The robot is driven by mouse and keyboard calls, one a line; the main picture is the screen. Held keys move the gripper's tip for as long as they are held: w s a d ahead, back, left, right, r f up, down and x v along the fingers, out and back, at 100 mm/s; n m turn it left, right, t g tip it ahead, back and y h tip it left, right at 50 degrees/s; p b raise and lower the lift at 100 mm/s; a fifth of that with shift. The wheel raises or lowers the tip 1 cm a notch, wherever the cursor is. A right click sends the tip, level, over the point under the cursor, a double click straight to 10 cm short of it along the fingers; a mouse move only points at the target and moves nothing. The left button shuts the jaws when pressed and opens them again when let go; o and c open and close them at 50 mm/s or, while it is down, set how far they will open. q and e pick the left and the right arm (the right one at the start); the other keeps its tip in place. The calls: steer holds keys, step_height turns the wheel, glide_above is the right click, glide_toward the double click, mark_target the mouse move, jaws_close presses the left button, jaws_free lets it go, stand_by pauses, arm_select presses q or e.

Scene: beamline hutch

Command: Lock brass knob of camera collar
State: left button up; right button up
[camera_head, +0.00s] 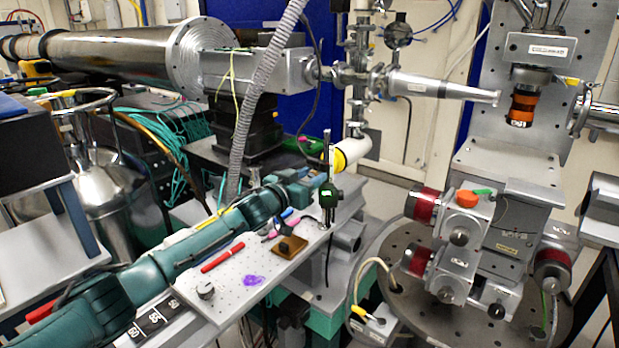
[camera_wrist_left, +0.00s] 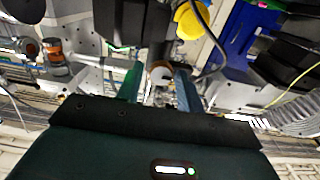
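My left arm reaches in from the lower left of the head view. Its gripper (camera_head: 318,182) is at the slim dark upright post (camera_head: 327,203) at the far end of the perforated plate. In the left wrist view the two blue-green fingers (camera_wrist_left: 160,84) are spread apart. A small round part (camera_wrist_left: 160,73), pale with a brownish edge, shows between them; I cannot tell whether it is the brass knob or whether the fingers touch it. The collar and knob are not clearly made out in the head view. My right gripper is not in view.
A white cylinder with a yellow end (camera_head: 350,154) sits just beyond the gripper. The perforated plate (camera_head: 222,281) bears a red marker (camera_head: 222,257), a brown block (camera_head: 290,247) and a purple item (camera_head: 253,280). A grey hose (camera_head: 258,90) hangs behind. A motorised stage (camera_head: 480,235) stands at right.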

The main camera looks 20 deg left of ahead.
arm_select(q)
steer(key=c, duration=0.7)
steer(key=shift+c, duration=0.2)
